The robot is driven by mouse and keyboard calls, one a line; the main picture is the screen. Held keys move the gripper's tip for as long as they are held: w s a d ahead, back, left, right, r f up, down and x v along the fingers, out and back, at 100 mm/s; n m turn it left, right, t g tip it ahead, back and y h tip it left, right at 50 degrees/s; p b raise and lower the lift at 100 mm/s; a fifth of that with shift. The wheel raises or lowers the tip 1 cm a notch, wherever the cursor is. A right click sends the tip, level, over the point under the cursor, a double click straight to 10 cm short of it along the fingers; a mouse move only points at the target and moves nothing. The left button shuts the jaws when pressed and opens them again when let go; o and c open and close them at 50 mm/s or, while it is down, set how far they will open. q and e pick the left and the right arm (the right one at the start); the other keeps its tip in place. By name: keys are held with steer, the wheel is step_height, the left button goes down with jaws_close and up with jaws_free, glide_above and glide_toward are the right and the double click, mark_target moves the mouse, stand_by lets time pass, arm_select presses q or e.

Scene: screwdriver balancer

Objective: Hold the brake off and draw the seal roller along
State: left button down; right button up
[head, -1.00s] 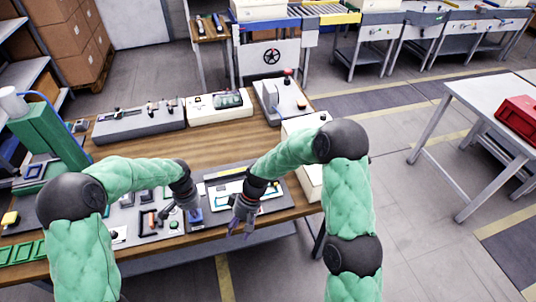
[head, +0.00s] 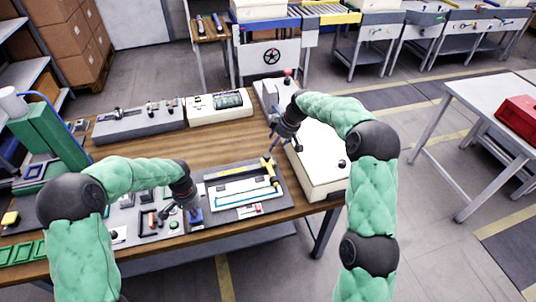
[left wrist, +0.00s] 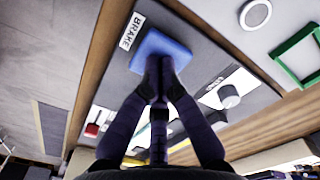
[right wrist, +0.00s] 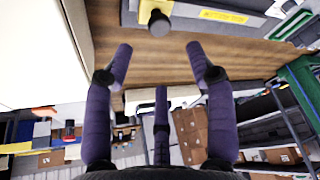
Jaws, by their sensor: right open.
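My left gripper (head: 192,210) is low over the front of the bench. In the left wrist view its fingers (left wrist: 160,76) are together at the edge of the blue pad (left wrist: 160,50) beside the BRAKE label (left wrist: 131,31); I cannot tell how far the pad is pressed. The seal roller looks to be the yellow piece (head: 270,168) at the right end of the sealing board (head: 212,200), beyond a white sheet with a blue line. It also shows with a dark knob in the right wrist view (right wrist: 153,10). My right gripper (head: 284,144) is open and empty, raised behind the roller.
A white-topped box (head: 320,165) stands at the bench's right end, close to my right gripper. Grey (head: 140,123) and cream (head: 219,106) devices line the back. A small control panel (head: 150,222) lies left of my left gripper. The bench's middle is clear.

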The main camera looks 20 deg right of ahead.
mark_target(267, 155)
steer(key=x, duration=0.9)
steer(key=shift+w+a+f, duration=0.1)
steer(key=shift+f, duration=0.25)
jaws_close()
